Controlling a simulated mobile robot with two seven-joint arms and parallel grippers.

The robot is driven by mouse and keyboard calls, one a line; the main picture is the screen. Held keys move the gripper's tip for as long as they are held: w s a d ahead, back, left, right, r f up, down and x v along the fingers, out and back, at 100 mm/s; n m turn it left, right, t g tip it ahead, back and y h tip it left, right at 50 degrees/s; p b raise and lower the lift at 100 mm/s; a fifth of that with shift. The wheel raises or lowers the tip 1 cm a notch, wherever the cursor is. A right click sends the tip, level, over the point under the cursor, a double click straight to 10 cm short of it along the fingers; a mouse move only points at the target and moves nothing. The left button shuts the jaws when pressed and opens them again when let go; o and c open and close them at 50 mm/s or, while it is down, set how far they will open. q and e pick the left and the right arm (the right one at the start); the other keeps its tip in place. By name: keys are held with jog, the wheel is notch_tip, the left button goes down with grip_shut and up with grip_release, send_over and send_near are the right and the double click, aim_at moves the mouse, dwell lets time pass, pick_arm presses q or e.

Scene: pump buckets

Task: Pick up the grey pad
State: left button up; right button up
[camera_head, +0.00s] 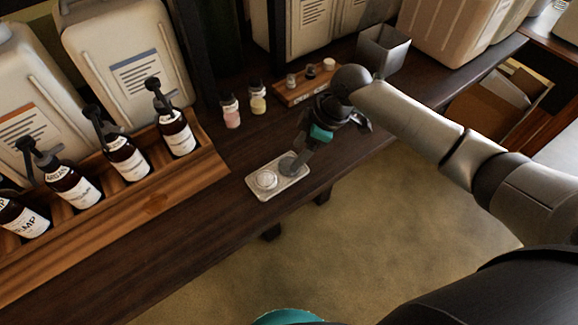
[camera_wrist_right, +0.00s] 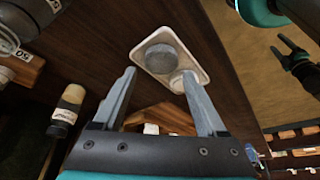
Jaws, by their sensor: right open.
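The grey pad (camera_head: 290,165) is a round dark-grey disc on the right part of a small pale tray (camera_head: 264,197) near the table's front edge. A white round pad (camera_head: 266,180) lies beside it on the same tray. My right gripper (camera_head: 302,158) is open, reaching down close to the grey pad in the head view. In the right wrist view the grey pad (camera_wrist_right: 161,57) shows beyond and between the open, empty fingers (camera_wrist_right: 158,76), and one fingertip overlaps the white pad. Contact cannot be told.
A wooden rack (camera_head: 215,165) of dark pump bottles stands on the left. Two small bottles (camera_head: 231,112) and a small wooden holder (camera_head: 295,96) stand behind the tray. A grey square bin (camera_head: 383,52) and large canisters stand at the back.

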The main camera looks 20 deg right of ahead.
jog(key=b+x, duration=0.1)
jog(key=x, duration=0.3)
jog(key=shift+s+d+f, duration=0.1)
jog(key=shift+s, duration=0.05)
jog(key=shift+f, duration=0.1)
jog(key=c, duration=1)
pick_arm(q)
jog(key=shift+w+a+f, duration=0.5)
jog(key=shift+w+f, duration=0.2)
jog(key=shift+w, duration=0.15)
jog(key=shift+s, duration=0.1)
